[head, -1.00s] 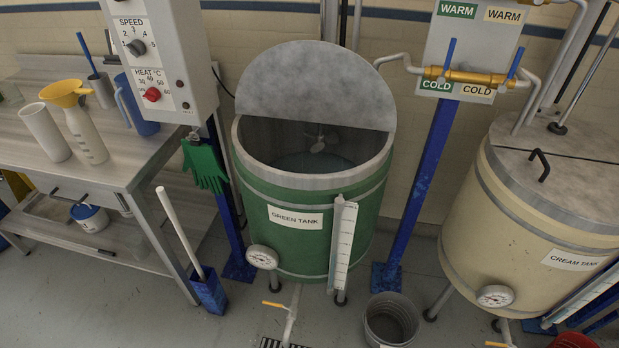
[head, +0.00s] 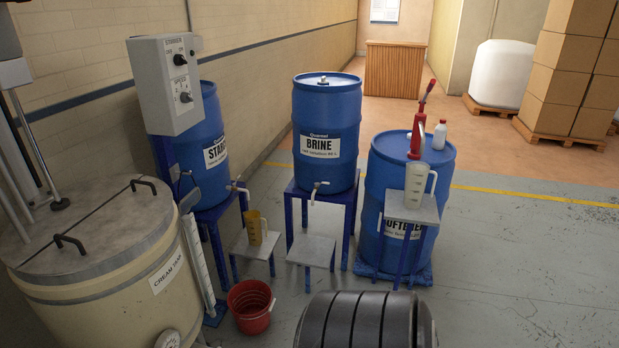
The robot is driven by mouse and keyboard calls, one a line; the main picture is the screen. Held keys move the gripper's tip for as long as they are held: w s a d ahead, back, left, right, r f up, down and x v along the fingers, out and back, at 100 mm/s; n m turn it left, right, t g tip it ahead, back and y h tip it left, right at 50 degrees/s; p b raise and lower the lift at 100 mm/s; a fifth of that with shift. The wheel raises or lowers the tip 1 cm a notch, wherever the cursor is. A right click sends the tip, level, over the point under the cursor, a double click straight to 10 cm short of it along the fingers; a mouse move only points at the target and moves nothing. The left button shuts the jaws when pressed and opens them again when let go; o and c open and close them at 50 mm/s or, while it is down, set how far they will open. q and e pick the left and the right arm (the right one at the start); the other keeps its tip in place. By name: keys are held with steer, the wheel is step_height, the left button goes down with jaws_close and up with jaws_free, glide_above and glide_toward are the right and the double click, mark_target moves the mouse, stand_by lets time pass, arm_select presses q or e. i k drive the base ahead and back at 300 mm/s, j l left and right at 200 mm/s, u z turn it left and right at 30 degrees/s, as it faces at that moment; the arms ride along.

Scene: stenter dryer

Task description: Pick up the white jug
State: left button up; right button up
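A pale, whitish translucent jug (head: 415,186) with a handle on its right side stands upright on a small stand with a grey top (head: 396,207). The stand is in front of the blue softener drum (head: 380,165), right of centre in the head view. Neither of my grippers is in view. Nothing hides the front of the jug.
An amber jug (head: 254,228) stands on a low stand left of centre. The low stand (head: 311,250) before the brine drum (head: 327,110) is empty. A red bucket (head: 251,306) is on the floor. A dark ribbed rounded form (head: 360,322) fills the bottom centre. Floor at right is clear.

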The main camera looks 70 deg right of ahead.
mark_target(417, 173)
steer(key=z, duration=3.05)
steer(key=u, duration=3.5)
steer(key=z, duration=3.5)
